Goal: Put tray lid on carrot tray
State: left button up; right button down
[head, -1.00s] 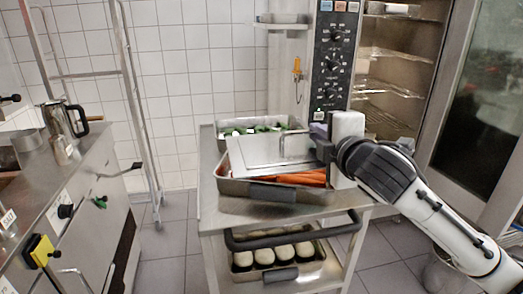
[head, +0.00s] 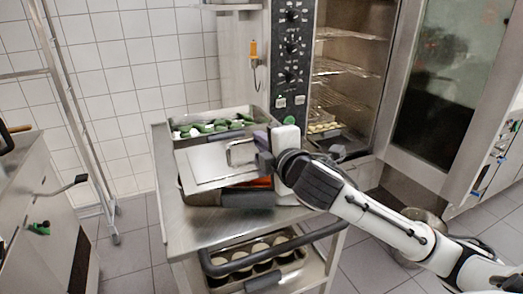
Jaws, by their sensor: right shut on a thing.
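The metal tray lid (head: 205,166) is over the carrot tray (head: 190,195) on top of the steel cart, tilted and covering most of it. A strip of orange carrots (head: 262,183) shows at the right, under the lid's edge. My right gripper (head: 264,158) is shut on the lid's handle (head: 240,150), reaching in from the right. Whether the lid touches the tray rim all round cannot be told. My left gripper is not in view.
A tray with green vegetables (head: 214,125) stands just behind on the cart (head: 165,218). A tray of pale round items (head: 245,260) is on the lower shelf. An open oven (head: 345,75) stands behind right. The cart's front left top is bare.

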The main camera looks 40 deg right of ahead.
jog(key=shift+f, duration=0.8)
jog(key=shift+f, duration=0.1)
jog(key=shift+f, duration=0.15)
jog(key=c, duration=2.3)
grip_release()
jog(key=shift+f, duration=0.15)
jog(key=o, duration=0.5)
jog(key=shift+c, duration=0.2)
